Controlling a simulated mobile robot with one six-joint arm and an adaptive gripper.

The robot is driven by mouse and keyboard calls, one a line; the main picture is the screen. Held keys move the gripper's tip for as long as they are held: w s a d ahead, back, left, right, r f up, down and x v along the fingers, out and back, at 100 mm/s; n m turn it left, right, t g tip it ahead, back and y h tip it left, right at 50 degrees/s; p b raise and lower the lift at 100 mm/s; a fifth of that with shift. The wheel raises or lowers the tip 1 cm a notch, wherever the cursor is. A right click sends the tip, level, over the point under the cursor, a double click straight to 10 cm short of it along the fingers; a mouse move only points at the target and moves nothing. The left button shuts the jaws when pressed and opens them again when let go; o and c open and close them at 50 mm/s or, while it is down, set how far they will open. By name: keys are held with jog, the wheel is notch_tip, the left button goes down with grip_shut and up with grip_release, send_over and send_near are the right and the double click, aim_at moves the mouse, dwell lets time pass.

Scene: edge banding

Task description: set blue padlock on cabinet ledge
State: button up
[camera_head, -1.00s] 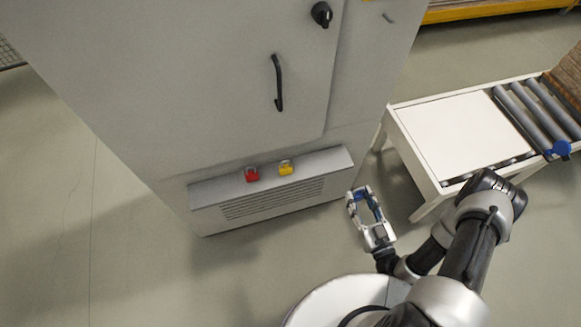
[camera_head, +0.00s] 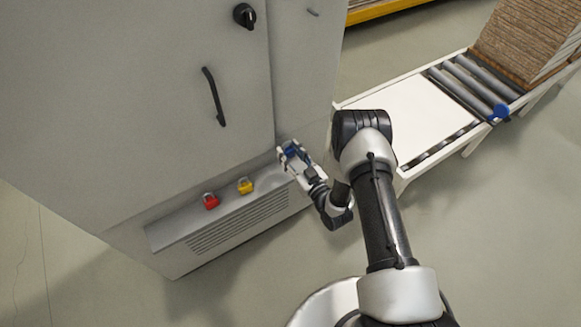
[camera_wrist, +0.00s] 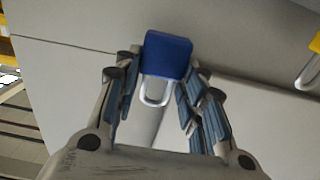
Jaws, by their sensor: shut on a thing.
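The blue padlock (camera_wrist: 166,55) is held between the fingertips of my gripper (camera_wrist: 160,75) in the wrist view, its body outward and its silver shackle toward the palm. In the head view my gripper (camera_head: 291,156) is at the right end of the cabinet ledge (camera_head: 228,204), close to the cabinet face, and a bit of the blue padlock (camera_head: 292,153) shows between the fingers. I cannot tell whether the padlock touches the ledge. The grey cabinet (camera_head: 130,110) stands behind the ledge.
A red padlock (camera_head: 211,201) and a yellow padlock (camera_head: 245,186) sit on the ledge, left of my gripper. The yellow one also shows at the wrist view's right edge (camera_wrist: 308,72). A black door handle (camera_head: 213,96) is above. A white roller table (camera_head: 400,115) stands to the right.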

notch_tip(320, 180, down, 7)
jog(key=b, duration=0.3)
jog(key=shift+d+r, duration=0.1)
jog(key=shift+r, duration=0.1)
jog(key=shift+f, duration=0.1)
jog(key=o, duration=1.1)
